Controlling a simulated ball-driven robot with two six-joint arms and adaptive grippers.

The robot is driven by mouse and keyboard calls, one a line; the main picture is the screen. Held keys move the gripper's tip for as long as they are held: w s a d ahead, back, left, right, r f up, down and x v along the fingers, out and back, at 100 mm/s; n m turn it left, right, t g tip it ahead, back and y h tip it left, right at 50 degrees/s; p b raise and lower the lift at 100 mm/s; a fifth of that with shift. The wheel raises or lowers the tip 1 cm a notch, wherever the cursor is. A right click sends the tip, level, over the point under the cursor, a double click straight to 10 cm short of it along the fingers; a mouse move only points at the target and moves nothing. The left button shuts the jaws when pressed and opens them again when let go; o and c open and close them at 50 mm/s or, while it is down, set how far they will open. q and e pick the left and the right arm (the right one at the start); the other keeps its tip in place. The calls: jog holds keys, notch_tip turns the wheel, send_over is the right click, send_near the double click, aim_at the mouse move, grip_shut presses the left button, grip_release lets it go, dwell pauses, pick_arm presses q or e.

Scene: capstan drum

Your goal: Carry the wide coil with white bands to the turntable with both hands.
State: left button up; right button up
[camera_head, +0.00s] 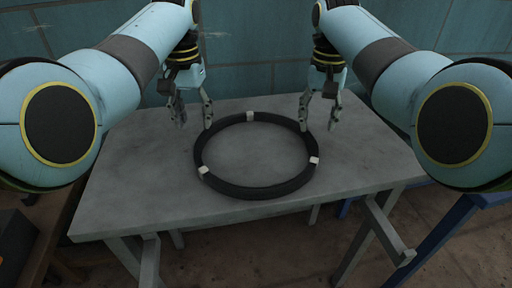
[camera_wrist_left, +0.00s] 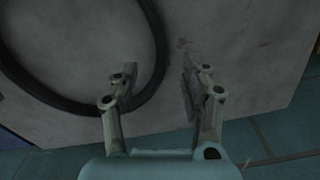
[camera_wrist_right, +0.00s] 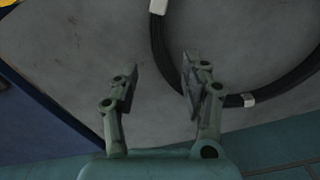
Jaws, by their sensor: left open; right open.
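The wide coil, a black ring (camera_head: 240,191) with white bands, lies flat on the grey table (camera_head: 130,205). Three bands show in the head view. My left gripper (camera_head: 194,122) is open and empty near the coil's far left side. In the left wrist view (camera_wrist_left: 158,75), part of the coil (camera_wrist_left: 60,104) passes between its fingers as seen from above. My right gripper (camera_head: 318,122) is open and empty near the far right side. In the right wrist view (camera_wrist_right: 160,75), the coil (camera_wrist_right: 290,82) shows partly behind its right finger. I cannot tell their height above it. No turntable is visible.
A teal wall (camera_head: 260,50) stands close behind the table. A blue frame (camera_head: 440,235) stands at the right, and a dark box (camera_head: 15,238) at the lower left. The table is otherwise clear around the coil.

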aim_at(198, 144)
pick_arm(q)
notch_tip(198, 144, down, 7)
jog(key=shift+f, duration=0.1)
pick_arm(e)
notch_tip(198, 144, down, 7)
jog(key=shift+f, duration=0.1)
pick_arm(q)
grip_shut()
pick_arm(e)
grip_shut()
jog(key=shift+w, duration=0.1)
